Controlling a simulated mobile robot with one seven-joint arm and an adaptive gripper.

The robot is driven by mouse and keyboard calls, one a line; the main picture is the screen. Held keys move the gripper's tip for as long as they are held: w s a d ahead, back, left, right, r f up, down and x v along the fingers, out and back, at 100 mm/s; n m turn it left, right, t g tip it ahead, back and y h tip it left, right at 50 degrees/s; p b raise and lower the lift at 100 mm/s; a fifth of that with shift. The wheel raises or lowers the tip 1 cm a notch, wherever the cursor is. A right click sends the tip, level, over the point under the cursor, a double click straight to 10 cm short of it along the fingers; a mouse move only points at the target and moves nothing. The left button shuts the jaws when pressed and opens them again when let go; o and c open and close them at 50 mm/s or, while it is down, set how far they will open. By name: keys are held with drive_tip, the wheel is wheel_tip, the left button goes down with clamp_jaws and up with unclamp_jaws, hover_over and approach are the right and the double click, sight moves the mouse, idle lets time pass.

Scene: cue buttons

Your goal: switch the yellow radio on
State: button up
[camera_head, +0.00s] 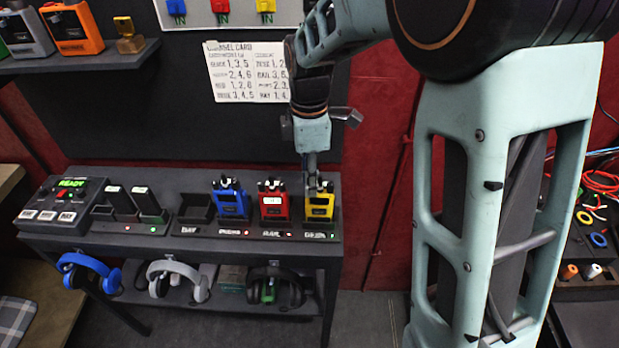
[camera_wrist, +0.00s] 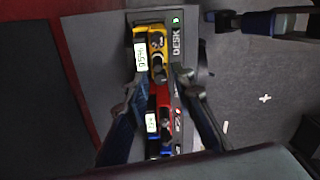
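The yellow radio (camera_head: 320,204) stands upright in the rightmost charging slot of the dark bench. In the wrist view the yellow radio (camera_wrist: 157,42) is seen from above beside a "DESK" label, with a knob on its top and a small lit display. My gripper (camera_head: 311,168) points down just above the yellow radio. In the wrist view my gripper (camera_wrist: 160,76) has its two fingers apart, on either side of the radio row, with nothing held. I cannot tell whether a fingertip touches the radio.
A red radio (camera_head: 272,204) and a blue radio (camera_head: 231,203) stand close to the left. Two dark radios and a READY panel (camera_head: 70,198) are further left. Headphones (camera_head: 274,290) hang below. A printed card (camera_head: 240,73) is on the wall behind.

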clamp_jaws()
drive_tip(key=m, duration=0.4)
drive_tip(key=shift+m, duration=0.4)
drive_tip(key=shift+o, duration=1.5)
unclamp_jaws()
wheel_tip(320, 180, up, 12)
drive_tip(key=shift+w, duration=0.15)
